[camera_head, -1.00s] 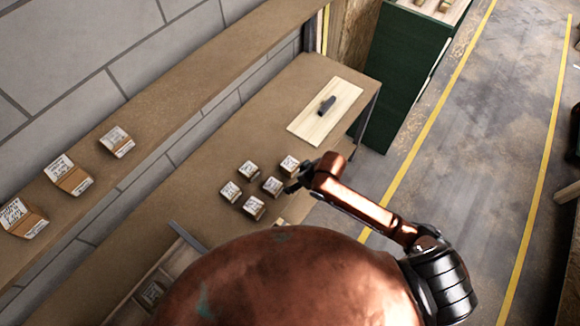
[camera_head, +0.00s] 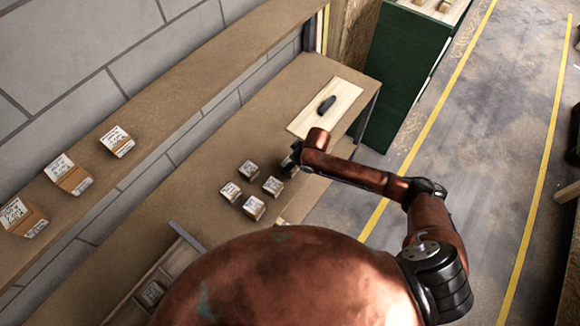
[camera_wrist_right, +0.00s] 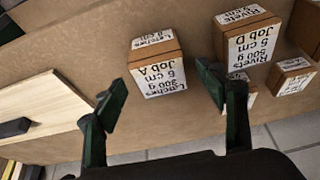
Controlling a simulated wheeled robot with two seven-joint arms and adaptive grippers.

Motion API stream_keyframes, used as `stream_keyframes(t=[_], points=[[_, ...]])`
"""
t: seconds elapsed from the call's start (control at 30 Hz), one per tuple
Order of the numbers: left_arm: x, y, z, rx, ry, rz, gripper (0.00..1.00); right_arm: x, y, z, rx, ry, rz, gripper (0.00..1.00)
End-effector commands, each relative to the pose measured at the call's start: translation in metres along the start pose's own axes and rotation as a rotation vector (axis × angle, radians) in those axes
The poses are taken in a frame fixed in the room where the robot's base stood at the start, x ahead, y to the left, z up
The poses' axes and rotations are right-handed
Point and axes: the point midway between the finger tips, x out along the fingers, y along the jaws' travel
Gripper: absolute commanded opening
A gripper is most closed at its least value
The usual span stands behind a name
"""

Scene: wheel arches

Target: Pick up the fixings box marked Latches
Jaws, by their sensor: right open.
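In the right wrist view, the fixings box marked Latches (camera_wrist_right: 156,66) is a brown carton with a white label. The label, upside down here, reads Latches, 6 cm, 200 g, Job A. My right gripper (camera_wrist_right: 160,90) is open, its two dark green fingers at either side of the view with the Latches box framed between and beyond them. No contact is visible. In the head view, my right gripper (camera_head: 293,160) is over the right end of a cluster of cartons, largely hiding the box beneath it. My left gripper is not in view.
A box marked Rivets (camera_wrist_right: 252,52), Job D, stands close beside the Latches box, with other cartons near it. A pale board (camera_head: 325,108) with a dark object (camera_head: 326,105) lies farther along the bench. Several cartons, including one box (camera_head: 117,141), stand on the shelf.

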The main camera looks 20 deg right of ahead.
Motion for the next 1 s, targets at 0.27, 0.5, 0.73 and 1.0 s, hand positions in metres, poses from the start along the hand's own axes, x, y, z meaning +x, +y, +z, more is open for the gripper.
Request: stream_keyframes(t=[0.27, 0.5, 0.73, 1.0], points=[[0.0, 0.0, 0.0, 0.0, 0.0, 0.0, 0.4, 0.027, -0.001, -0.001, -0.002, 0.0, 0.0, 0.65], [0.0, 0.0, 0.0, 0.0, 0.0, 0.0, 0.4, 0.026, -0.001, -0.001, -0.002, 0.0, 0.0, 0.62], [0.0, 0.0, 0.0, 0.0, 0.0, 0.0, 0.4, 0.026, -0.001, -0.001, -0.001, 0.0, 0.0, 0.47], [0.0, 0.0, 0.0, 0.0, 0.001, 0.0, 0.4, 0.026, 0.0, -0.001, -0.001, 0.0, 0.0, 0.28]])
